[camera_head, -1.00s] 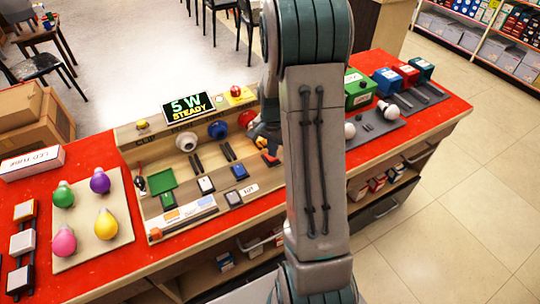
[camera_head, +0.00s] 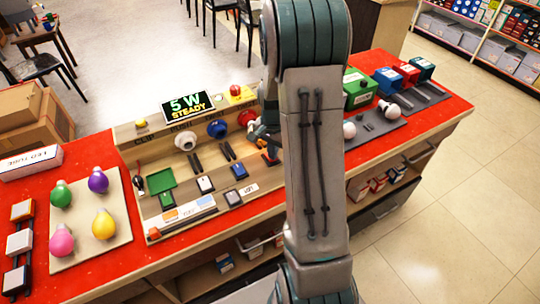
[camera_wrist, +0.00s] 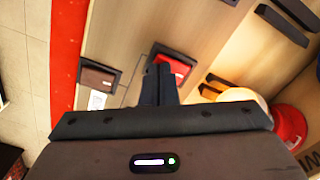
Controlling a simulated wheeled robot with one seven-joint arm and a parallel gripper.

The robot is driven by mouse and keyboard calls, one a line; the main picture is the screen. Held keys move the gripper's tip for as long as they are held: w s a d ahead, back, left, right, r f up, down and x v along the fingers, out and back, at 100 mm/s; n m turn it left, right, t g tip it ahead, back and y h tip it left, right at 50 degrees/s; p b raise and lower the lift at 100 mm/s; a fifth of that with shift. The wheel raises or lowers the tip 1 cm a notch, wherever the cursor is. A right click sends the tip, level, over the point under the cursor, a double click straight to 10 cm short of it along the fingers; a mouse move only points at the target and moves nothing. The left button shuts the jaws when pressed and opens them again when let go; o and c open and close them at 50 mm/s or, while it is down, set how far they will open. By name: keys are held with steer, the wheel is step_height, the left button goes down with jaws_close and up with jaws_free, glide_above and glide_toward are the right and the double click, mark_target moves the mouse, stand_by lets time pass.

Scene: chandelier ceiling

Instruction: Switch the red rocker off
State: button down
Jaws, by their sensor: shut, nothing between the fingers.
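The red rocker (camera_wrist: 174,68) sits in a dark frame on the wooden test board, partly hidden behind my fingers in the wrist view. In the head view the red rocker (camera_head: 271,159) is at the right end of a row with a blue rocker (camera_head: 239,171) and a pale rocker (camera_head: 205,185). My gripper (camera_wrist: 160,72) is shut and empty, its dark fingertips over the near-left part of the red rocker. Whether they touch it I cannot tell. In the head view my arm hides much of the gripper. The display (camera_head: 188,107) reads "5 W STEADY".
A dark rocker (camera_wrist: 97,79) with a white label lies left of my fingers in the wrist view. A red round socket (camera_wrist: 290,123) and black bars (camera_wrist: 283,25) stand to the right. Coloured bulbs lie on a tray (camera_head: 82,220) at the left.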

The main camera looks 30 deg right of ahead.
steer(key=shift+f, duration=0.25)
steer(key=shift+r+p, duration=2.25)
steer(key=shift+r, duration=1.3)
steer(key=shift+a+r, duration=0.1)
steer(key=shift+r, duration=0.05)
steer(key=s+a+r+n+t, duration=0.1)
steer(key=s+a+r+n, duration=0.2)
steer(key=s+a+r, duration=0.15)
steer(key=s+a+r+n+t, duration=0.1)
steer(key=s+a+r+n, duration=0.15)
steer(key=r, duration=0.35)
steer(key=s+a+r+n, duration=0.2)
steer(key=s+a+n, duration=0.1)
steer(key=s, duration=0.3)
steer(key=s+a+r+n+t, duration=0.1)
steer(key=s+a+r+n, duration=0.2)
steer(key=s, duration=0.3)
steer(key=shift+s+a+r, duration=0.15)
steer(key=shift+a, duration=0.2)
